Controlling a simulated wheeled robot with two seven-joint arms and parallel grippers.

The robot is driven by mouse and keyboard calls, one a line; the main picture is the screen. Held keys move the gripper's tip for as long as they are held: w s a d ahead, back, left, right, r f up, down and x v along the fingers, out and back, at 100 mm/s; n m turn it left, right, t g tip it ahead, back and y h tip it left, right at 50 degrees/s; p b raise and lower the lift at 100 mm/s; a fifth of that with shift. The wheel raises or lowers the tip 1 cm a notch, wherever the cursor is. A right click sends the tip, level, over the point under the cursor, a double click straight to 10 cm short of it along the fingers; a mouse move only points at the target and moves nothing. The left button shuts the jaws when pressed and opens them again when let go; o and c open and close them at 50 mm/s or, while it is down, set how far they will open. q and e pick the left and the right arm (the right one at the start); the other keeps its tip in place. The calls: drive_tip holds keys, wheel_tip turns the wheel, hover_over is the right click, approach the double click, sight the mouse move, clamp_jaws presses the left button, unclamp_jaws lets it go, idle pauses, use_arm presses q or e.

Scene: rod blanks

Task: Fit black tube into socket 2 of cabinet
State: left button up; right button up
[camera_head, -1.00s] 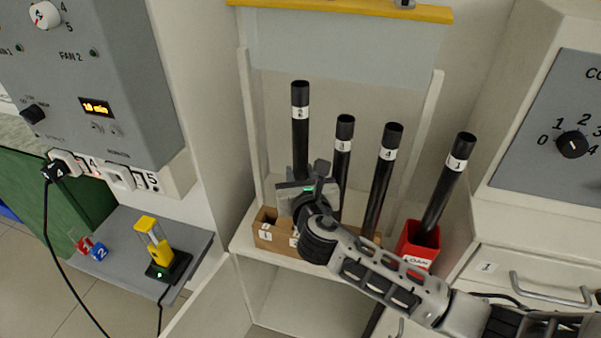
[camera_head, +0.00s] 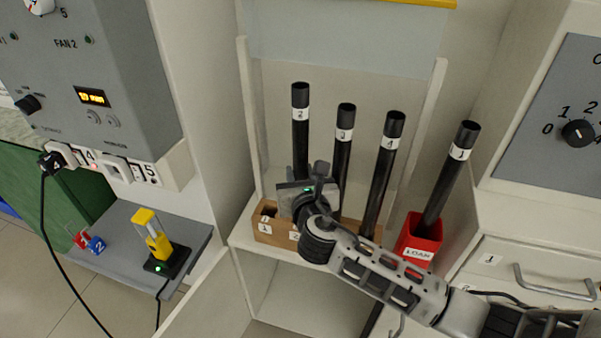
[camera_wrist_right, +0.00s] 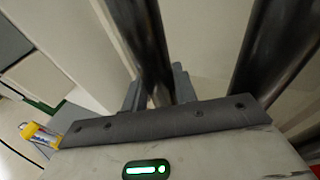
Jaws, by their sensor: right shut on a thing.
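My right gripper (camera_head: 308,192) is shut on a black tube with a white label (camera_head: 300,130), which looks like a 2, and holds it near upright. Its jaws also show around the tube (camera_wrist_right: 152,50) in the wrist view. The tube is over the left part of a wooden rack (camera_head: 264,233) in the open cabinet. The rack's front has labels 1 and 2. The tube's lower end is hidden behind the gripper, so I cannot tell how far it is in a socket. Socket 1 at the left looks empty. My left gripper is not in view.
Black tubes 3 (camera_head: 343,150) and 4 (camera_head: 381,175) stand in the rack close to the right. Tube 1 (camera_head: 451,170) leans in a red holder (camera_head: 415,246). The cabinet's side posts and a raised grey panel (camera_head: 345,45) frame the rack.

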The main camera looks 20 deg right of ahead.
drive_tip(key=shift+f+b, duration=0.8)
drive_tip(key=shift+f, duration=0.55)
drive_tip(key=o, duration=1.1)
drive_tip(key=shift+o, duration=0.2)
drive_tip(key=v, duration=1.6)
drive_tip(key=shift+p, duration=0.3)
